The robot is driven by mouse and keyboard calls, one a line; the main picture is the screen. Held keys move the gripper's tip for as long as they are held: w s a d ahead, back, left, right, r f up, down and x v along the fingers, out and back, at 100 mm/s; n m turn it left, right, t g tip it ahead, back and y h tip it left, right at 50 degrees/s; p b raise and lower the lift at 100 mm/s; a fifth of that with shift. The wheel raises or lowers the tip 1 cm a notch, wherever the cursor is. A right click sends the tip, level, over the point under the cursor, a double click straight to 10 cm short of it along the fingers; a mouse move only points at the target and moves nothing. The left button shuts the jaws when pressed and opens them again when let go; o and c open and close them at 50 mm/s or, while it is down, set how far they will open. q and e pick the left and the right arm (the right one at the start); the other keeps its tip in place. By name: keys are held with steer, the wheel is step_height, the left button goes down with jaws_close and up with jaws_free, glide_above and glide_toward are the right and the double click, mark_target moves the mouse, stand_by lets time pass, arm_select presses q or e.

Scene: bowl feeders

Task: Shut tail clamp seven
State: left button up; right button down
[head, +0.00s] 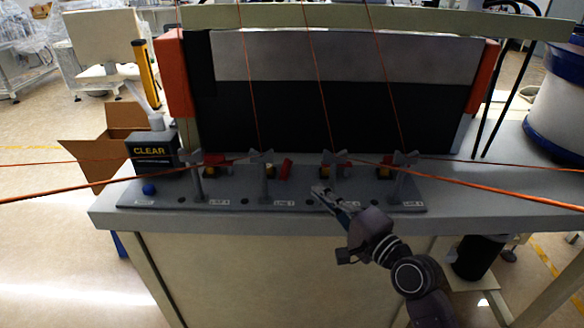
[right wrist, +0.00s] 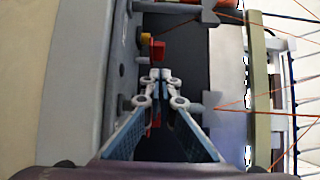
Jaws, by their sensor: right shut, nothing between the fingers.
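A row of small red clamps stands along the grey plate (head: 245,198) on the bench. By the label reading LINE 7 (head: 284,203), a red clamp lever (head: 286,167) stands raised and tilted beside a forked post (head: 262,163). My right gripper (head: 318,192) is shut and empty, to the right of and nearer than that lever, apart from it. In the right wrist view the closed fingertips (right wrist: 160,74) sit just below a red clamp block (right wrist: 158,50) with a yellow part; I cannot tell which clamp it is. Another red part is mostly hidden behind the fingers. My left gripper is out of view.
Other red and yellow clamps stand at left (head: 213,160) and right (head: 343,167). Forked posts and orange lines stretch across the plate. A black sign box (head: 153,152) and blue ball (head: 149,189) are at the left; a dark panel (head: 300,110) stands behind.

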steer(key=shift+s+d+r, duration=0.15)
steer(key=shift+s+d, duration=0.05)
steer(key=shift+s, duration=0.05)
steer(key=shift+w+a, duration=0.25)
steer(key=shift+w, duration=0.1)
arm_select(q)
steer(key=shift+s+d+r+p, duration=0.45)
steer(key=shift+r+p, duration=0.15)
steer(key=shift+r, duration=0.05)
arm_select(e)
glide_toward(289, 164)
steer(key=x, duration=0.5)
steer(key=shift+w+a+r, duration=0.1)
steer(key=shift+a+r, duration=0.05)
steer(key=shift+a, duration=0.15)
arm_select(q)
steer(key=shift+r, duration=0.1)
